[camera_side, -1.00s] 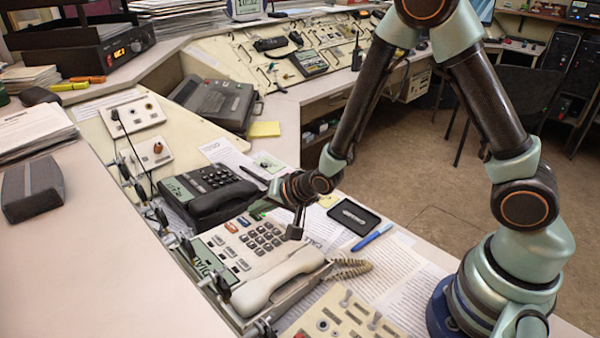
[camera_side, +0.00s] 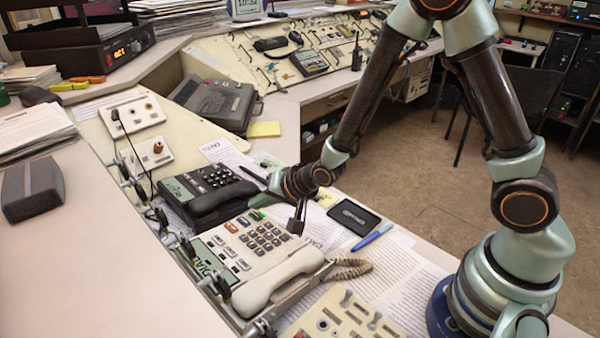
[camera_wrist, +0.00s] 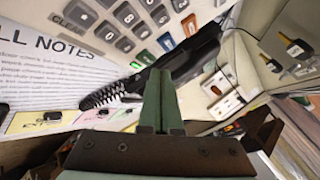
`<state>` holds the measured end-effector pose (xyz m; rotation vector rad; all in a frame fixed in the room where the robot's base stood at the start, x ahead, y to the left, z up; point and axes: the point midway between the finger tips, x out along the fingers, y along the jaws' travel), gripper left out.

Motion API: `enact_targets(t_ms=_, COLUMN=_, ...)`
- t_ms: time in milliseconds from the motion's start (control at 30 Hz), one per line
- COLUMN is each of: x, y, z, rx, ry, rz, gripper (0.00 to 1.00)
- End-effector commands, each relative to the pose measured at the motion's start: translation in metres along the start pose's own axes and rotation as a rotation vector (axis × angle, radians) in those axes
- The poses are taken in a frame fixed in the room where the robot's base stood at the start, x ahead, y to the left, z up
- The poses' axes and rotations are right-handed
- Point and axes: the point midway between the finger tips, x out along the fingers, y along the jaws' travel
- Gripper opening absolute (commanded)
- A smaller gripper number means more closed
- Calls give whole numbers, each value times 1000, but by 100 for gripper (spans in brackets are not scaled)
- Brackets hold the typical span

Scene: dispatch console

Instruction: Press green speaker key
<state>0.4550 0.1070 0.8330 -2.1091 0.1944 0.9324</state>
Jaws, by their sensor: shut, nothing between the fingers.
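The green speaker key (camera_side: 257,215) sits at the far edge of the beige phone's key panel (camera_side: 226,238), beyond an orange key (camera_side: 231,227).
The phone's pale handset (camera_side: 277,279) lies along its near side with a coiled cord (camera_side: 349,269). A black phone (camera_side: 207,192) stands just behind. A black flat case (camera_side: 353,217) and blue pen (camera_side: 372,237) lie to the right on papers.

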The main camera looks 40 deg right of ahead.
Motion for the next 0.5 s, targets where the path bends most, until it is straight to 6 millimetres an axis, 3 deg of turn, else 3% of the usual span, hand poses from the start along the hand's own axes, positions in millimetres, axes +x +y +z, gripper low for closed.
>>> enact_targets(t_ms=500, x=-29, y=-22, z=-22, rx=1, ry=11, rz=3, gripper=0)
